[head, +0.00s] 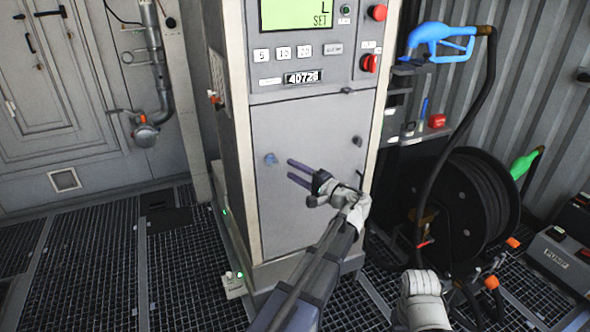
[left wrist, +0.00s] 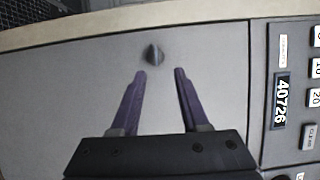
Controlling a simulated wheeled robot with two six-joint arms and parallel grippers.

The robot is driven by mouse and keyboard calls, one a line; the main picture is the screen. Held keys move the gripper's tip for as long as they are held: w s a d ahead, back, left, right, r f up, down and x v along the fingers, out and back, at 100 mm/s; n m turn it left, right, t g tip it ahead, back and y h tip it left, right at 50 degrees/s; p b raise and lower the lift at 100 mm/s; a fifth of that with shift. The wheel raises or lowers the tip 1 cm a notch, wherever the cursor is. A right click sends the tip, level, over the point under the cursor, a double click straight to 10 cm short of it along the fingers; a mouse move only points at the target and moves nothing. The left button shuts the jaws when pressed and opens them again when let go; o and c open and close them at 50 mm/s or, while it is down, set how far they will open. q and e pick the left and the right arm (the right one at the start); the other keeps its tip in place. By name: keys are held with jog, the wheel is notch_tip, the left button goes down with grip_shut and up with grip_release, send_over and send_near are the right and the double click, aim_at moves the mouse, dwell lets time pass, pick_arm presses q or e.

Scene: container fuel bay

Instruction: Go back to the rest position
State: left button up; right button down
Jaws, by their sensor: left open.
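My left gripper (head: 291,171) is in front of the grey lower door of the fuel dispenser (head: 312,134) in the head view. Its two purple fingers are apart with nothing between them. In the left wrist view the open fingers (left wrist: 160,74) point toward a small dark knob (left wrist: 152,56) on the panel, and a gap shows between the fingertips and it. A white and grey part of my right arm (head: 421,296) shows at the bottom of the head view; its gripper fingers are not visible.
A blue nozzle (head: 441,41) hangs to the right of the dispenser with a black hose. A hose reel (head: 470,205), a green nozzle (head: 524,163) and a pump box (head: 562,258) stand at the right. Grated floor (head: 85,262) at the left is clear.

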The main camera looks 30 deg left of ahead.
pick_arm(q)
jog(key=s+d+g+h+p, duration=0.5)
jog(key=s+d+h+p, duration=1.1)
jog(key=s+d+p, duration=0.6)
jog(key=s+d, duration=0.3)
jog(key=d, duration=0.4)
jog(key=shift+s+g, duration=0.4)
jog(key=shift+r, duration=0.1)
